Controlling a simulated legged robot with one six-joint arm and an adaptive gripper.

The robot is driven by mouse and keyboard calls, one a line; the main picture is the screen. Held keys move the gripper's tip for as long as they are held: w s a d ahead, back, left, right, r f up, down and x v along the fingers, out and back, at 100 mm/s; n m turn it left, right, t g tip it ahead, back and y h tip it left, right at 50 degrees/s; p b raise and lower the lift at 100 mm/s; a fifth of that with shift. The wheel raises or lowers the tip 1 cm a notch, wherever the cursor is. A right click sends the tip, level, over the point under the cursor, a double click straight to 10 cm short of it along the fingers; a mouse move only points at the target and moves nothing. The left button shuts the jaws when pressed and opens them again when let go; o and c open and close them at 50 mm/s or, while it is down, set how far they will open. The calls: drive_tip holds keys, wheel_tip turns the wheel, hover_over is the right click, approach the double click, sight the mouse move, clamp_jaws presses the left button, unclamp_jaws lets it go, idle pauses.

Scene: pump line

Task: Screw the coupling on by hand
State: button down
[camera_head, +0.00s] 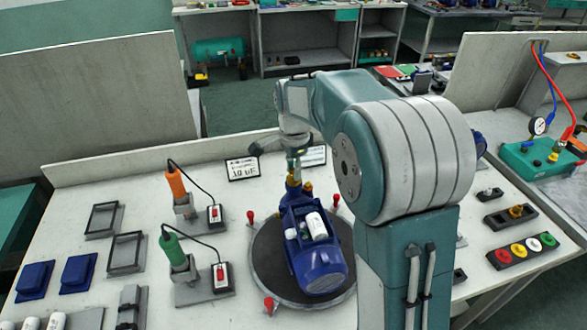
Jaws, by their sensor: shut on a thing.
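A blue pump with a motor (312,240) stands on a dark round plate (265,262) in the middle of the bench. A brass-coloured fitting (294,183) sits at the pump's far end; I cannot tell which part of it is the coupling. My gripper (294,168) points down right above this fitting and is shut on the brass piece there. Its fingertips are small in view, and the thread is hidden. My own arm covers the right part of the plate and bench.
Red posts (250,217) stand around the plate. An orange-handled tool (176,184) and a green-handled tool (172,248) stand in holders at left with cables. A small sign (242,168) stands behind the plate. Coloured buttons (521,250) lie at right.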

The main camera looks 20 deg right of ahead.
drive_tip(key=m, duration=0.3)
drive_tip(key=shift+f, duration=0.15)
drive_tip(key=shift+m, duration=1.8)
drive_tip(key=m, duration=0.3)
drive_tip(key=shift+m, duration=0.3)
drive_tip(key=c, duration=0.5)
unclamp_jaws()
drive_tip(key=shift+c, duration=0.2)
